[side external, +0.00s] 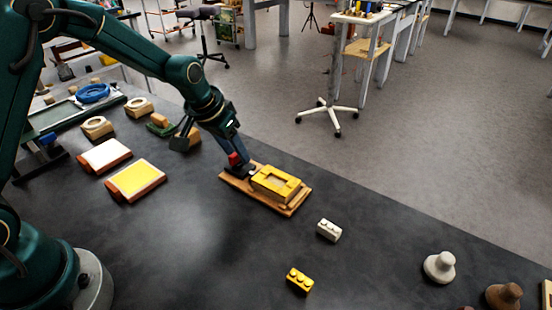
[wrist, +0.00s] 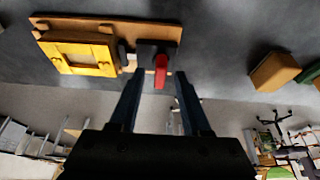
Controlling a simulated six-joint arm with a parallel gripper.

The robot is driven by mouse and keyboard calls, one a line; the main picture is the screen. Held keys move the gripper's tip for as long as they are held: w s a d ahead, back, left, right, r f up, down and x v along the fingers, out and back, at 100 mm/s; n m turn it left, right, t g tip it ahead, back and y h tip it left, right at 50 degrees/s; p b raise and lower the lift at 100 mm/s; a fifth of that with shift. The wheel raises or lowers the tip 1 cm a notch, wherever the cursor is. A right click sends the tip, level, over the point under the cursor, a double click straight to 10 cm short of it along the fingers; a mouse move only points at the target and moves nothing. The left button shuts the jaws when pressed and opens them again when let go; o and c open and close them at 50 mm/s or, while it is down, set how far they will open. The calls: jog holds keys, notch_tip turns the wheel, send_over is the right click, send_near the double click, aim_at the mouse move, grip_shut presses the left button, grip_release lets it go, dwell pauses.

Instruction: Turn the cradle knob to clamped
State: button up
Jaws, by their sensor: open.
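The cradle is a wooden board (side external: 295,207) with a yellow frame (side external: 275,184) on it. The cradle's yellow frame also shows at the upper left of the wrist view (wrist: 80,55). The red knob (side external: 234,158) stands on a dark block at the board's left end. In the wrist view the red knob (wrist: 161,72) points toward me, between the tips of my two fingers. My gripper (wrist: 159,74) is open, with a gap on each side of the knob and no clear contact. In the side view my fingers partly hide the knob and its block.
White (side external: 105,155) and yellow (side external: 135,180) pads lie left of the cradle. A white brick (side external: 329,230) and a yellow brick (side external: 299,281) lie on the dark table (side external: 200,245) to its right. A wooden block (wrist: 274,73) is at the wrist view's right.

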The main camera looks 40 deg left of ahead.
grip_shut()
jog(key=shift+n, duration=0.5)
jog(key=n+y, duration=0.1)
jog(key=n, duration=0.2)
jog(key=shift+d+y, duration=0.15)
jog(key=shift+y, duration=0.25)
jog(key=n+g+y, duration=0.1)
jog(key=n, duration=0.4)
jog(key=shift+w+d, duration=0.1)
jog(key=n+g, duration=0.1)
jog(key=n, duration=0.1)
jog(key=n+y, duration=0.1)
jog(key=n, duration=0.1)
jog(key=shift+w+d+n+g, duration=0.1)
jog(key=shift+n+g, duration=0.2)
jog(key=shift+g, duration=0.1)
jog(key=shift+w+n+g+y, duration=0.15)
jog(key=shift+n+g, duration=0.25)
jog(key=shift+n, duration=0.6)
jog(key=shift+s+n+g+y, duration=0.15)
jog(key=shift+n+g, duration=0.25)
jog(key=shift+n, duration=0.6)
